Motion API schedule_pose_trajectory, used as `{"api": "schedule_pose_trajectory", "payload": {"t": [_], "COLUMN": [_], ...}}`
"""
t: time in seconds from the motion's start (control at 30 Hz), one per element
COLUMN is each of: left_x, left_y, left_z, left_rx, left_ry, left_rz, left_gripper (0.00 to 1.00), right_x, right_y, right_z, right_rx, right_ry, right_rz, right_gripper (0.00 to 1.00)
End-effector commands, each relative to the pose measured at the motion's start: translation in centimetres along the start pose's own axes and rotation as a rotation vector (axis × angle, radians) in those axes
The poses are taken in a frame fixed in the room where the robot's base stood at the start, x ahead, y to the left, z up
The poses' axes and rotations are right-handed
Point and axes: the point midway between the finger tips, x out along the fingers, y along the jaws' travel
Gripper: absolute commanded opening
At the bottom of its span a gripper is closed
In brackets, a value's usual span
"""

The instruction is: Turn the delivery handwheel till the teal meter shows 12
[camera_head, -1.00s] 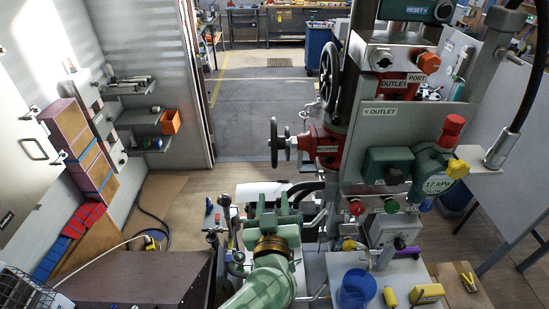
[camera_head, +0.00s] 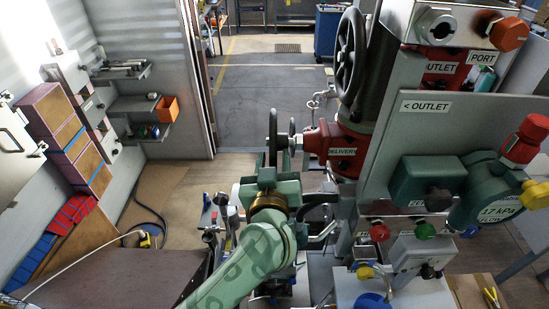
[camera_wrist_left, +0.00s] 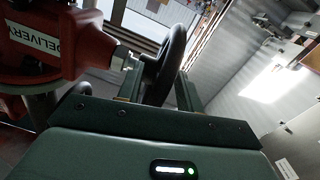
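The dark delivery handwheel (camera_head: 273,133) stands edge-on on the red valve body (camera_head: 339,150) labelled DELIVERY. The teal meter (camera_head: 482,190) at the right has a display reading 17 kPa. My left gripper (camera_head: 268,181) is just below the handwheel in the head view. In the left wrist view its fingers (camera_wrist_left: 160,88) are apart, with the handwheel rim (camera_wrist_left: 173,52) between them. The fingers look open, with a gap beside the rim; any contact is hard to tell. My right gripper is not in view.
A larger dark handwheel (camera_head: 350,55) stands above and behind the red valve. The grey OUTLET panel (camera_head: 425,130) closes off the right. A smaller teal box (camera_head: 428,182) sits beside the meter. Shelves (camera_head: 140,107) line the left wall.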

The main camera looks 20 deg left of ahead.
Motion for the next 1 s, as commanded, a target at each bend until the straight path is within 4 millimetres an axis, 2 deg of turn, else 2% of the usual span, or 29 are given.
{"api": "schedule_pose_trajectory", "payload": {"t": [0.13,0.27,0.4,0.6,0.9,0.93,0.97,1.0], "left_x": [0.0,0.0,0.0,0.2,0.2,0.2,0.2,0.2], "left_y": [0.0,0.0,0.0,-0.3,-0.2,-0.2,-0.2,-0.2], "left_z": [0.0,0.0,0.1,0.9,0.7,0.7,0.7,0.7], "left_rx": [0.0,0.0,0.0,0.007,0.003,0.003,0.003,0.004], "left_ry": [0.0,0.0,0.005,0.114,0.132,0.132,0.132,0.132], "left_rz": [0.0,0.0,0.0,0.02,0.026,0.026,0.025,0.026], "left_gripper": [0.36,0.0,0.0,0.0,0.0,0.26,0.35,0.36], "right_x": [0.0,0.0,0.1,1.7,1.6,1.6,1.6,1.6], "right_y": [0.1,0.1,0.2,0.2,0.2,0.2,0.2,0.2], "right_z": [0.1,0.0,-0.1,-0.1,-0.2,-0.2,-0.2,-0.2], "right_rx": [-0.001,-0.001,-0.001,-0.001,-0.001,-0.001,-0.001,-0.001], "right_ry": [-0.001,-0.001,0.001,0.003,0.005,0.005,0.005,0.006], "right_rz": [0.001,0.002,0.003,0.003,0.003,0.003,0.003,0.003], "right_gripper": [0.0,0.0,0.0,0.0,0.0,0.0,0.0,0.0]}}
